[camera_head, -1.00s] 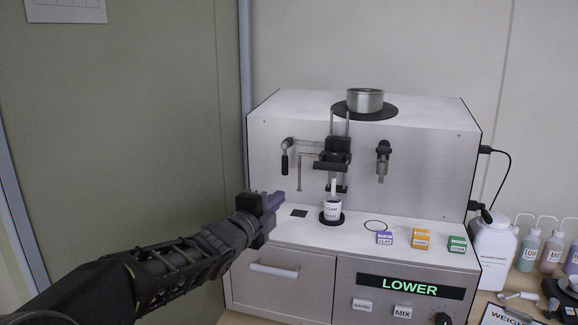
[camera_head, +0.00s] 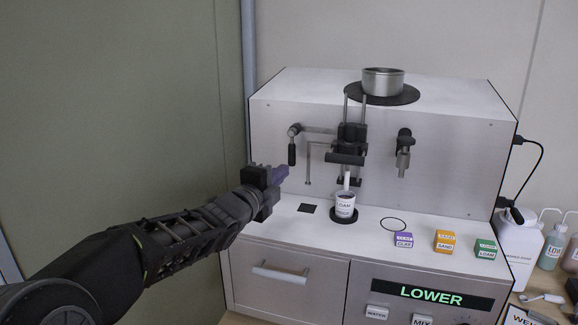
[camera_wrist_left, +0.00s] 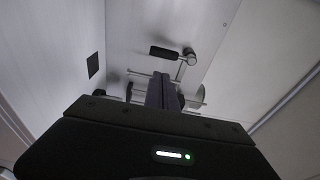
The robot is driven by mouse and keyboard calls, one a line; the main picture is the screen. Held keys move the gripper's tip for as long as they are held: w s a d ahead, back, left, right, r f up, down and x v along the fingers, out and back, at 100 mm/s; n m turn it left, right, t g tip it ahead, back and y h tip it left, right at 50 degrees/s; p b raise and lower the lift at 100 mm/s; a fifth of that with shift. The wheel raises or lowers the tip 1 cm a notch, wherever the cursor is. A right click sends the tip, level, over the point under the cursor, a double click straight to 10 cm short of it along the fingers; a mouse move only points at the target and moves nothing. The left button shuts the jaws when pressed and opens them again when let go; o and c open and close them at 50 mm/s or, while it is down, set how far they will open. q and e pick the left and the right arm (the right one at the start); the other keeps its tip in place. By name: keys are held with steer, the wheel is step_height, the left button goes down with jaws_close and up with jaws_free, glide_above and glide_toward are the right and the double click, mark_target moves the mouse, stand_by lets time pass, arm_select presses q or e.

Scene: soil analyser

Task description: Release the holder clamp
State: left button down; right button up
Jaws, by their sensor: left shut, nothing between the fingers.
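The holder clamp (camera_head: 349,140) is a dark block on two vertical rods on the analyser's front (camera_head: 440,160). A black-handled lever (camera_head: 292,152) hangs at the left of the front; it also shows in the left wrist view (camera_wrist_left: 165,52). A white cup labelled LOAM (camera_head: 345,205) stands on a dark round pad below the clamp, with a pale rod reaching down to it. My left gripper (camera_head: 281,173) is shut and empty, just below and left of the lever in the head view, apart from it as far as I can tell. My right gripper is not in view.
Purple, orange and green boxes (camera_head: 444,241) stand on the ledge at right. A spout (camera_head: 403,155) juts from the front. A metal pan (camera_head: 383,82) sits on top. The display (camera_head: 431,296) reads LOWER. Bottles (camera_head: 553,245) stand at far right.

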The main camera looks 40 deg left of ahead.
mark_target(292, 159)
arm_select(q)
steer(key=w+a+p, duration=0.1)
steer(key=w+p, duration=0.1)
steer(key=w, duration=0.7)
steer(key=shift+w+a, duration=0.15)
steer(key=shift+a, duration=0.25)
steer(key=shift+a+f+m+b, duration=0.15)
steer(key=shift+a+m+b, duration=0.15)
steer(key=shift+m, duration=0.2)
steer(key=shift+s+a+f+m+b, duration=0.1)
steer(key=shift+s+a+m+b, duration=0.15)
steer(key=shift+m+b, duration=0.25)
steer(key=shift+s+a+m+b, duration=0.1)
steer(key=shift+a+m+b, duration=0.25)
steer(key=shift+m, duration=0.15)
steer(key=a+r+m, duration=0.1)
steer(key=a+m, duration=0.1)
steer(key=m, duration=0.1)
steer(key=s+a+r+m+g+y, duration=0.1)
steer(key=m, duration=0.3)
steer(key=s+a+r+m+g+p, duration=0.1)
steer(key=a+m, duration=0.1)
steer(key=m, duration=0.1)
steer(key=shift+a+r+m, duration=0.35)
steer(key=shift+r+m, duration=0.05)
steer(key=shift+r, duration=0.2)
